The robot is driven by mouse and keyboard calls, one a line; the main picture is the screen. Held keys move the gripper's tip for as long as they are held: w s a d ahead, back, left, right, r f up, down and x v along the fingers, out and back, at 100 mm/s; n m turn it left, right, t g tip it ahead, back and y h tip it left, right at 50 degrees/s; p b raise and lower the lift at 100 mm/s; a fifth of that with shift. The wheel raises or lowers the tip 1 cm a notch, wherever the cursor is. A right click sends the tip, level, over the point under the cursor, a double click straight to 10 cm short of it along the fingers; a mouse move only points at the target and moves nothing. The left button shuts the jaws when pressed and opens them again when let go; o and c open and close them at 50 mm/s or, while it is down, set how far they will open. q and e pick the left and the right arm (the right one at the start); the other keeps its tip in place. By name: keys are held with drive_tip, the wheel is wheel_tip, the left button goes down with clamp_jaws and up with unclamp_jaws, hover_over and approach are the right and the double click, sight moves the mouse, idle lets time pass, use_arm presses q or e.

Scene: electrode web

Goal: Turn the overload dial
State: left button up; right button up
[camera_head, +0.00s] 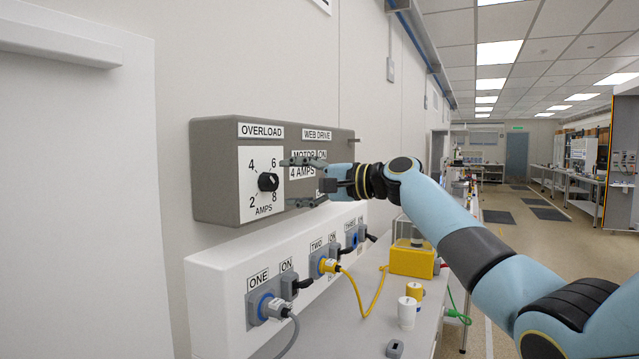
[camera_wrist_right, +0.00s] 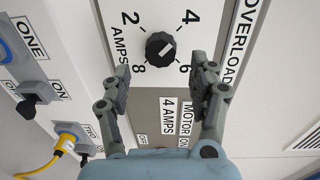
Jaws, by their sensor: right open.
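The overload dial is a black round knob (camera_head: 268,181) on a white plate marked 2, 4, 6, 8 and AMPS. It sits on the front of a grey box (camera_head: 215,170) labelled OVERLOAD. The knob also shows in the right wrist view (camera_wrist_right: 160,46), with a pale mark on it; its exact setting is hard to read. My right gripper (camera_head: 287,182) is open, its fingers pointing at the dial. In the right wrist view its fingertips (camera_wrist_right: 161,67) are on either side of the knob's line, short of it and apparently not touching. My left gripper is out of view.
Below the box, a white socket strip (camera_head: 215,305) holds labelled plugs and switches, with a yellow cable (camera_head: 368,312) looping from it. A yellow box (camera_head: 411,262) and small jars (camera_head: 407,312) stand on the bench. The wall beside the box is bare.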

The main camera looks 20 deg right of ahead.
drive_tip(key=v, duration=0.7)
drive_tip(key=shift+s+d, duration=0.25)
drive_tip(key=shift+s, duration=0.1)
